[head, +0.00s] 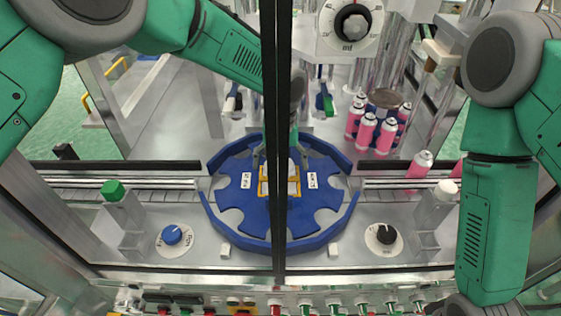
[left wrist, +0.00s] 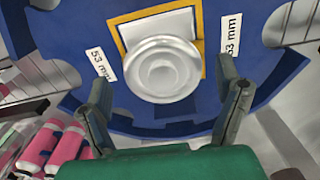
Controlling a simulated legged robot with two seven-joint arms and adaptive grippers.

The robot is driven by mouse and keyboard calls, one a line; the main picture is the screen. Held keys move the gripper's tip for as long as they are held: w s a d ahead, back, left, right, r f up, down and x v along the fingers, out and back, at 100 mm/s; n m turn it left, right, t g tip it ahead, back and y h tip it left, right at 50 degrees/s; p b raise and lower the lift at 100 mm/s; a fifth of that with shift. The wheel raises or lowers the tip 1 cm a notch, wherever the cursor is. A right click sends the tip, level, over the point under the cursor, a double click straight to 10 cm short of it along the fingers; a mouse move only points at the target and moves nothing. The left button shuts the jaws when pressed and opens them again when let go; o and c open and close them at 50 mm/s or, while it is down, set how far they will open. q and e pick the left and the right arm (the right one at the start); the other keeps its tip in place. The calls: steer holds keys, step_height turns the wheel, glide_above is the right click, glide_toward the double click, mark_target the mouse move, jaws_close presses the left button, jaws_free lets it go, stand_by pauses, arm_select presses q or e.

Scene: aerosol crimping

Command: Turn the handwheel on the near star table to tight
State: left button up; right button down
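The near star table is a blue notched disc (head: 232,209) in the middle of the head view, with "53 mm" labels and a yellow-edged pale square on top. The silver round handwheel (left wrist: 163,69) shows over that square in the left wrist view; in the head view I cannot make it out clearly behind the black post and my gripper. My left gripper (left wrist: 163,88) points at the table with its fingers open, one on each side of the handwheel and apart from it. My right arm hangs at the right; its gripper does not show.
A black vertical post (head: 277,80) crosses the table's middle. A blue knob (head: 172,235) and a black knob (head: 386,234) flank the table. A green-capped post (head: 113,190) stands left. Pink cans (head: 365,132) stand behind right. A dial (head: 351,26) is above.

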mark_target(281, 164)
arm_select(q)
step_height(281, 164, up, 12)
stand_by(0.5)
steer(key=shift+f, duration=0.1)
stand_by(0.4)
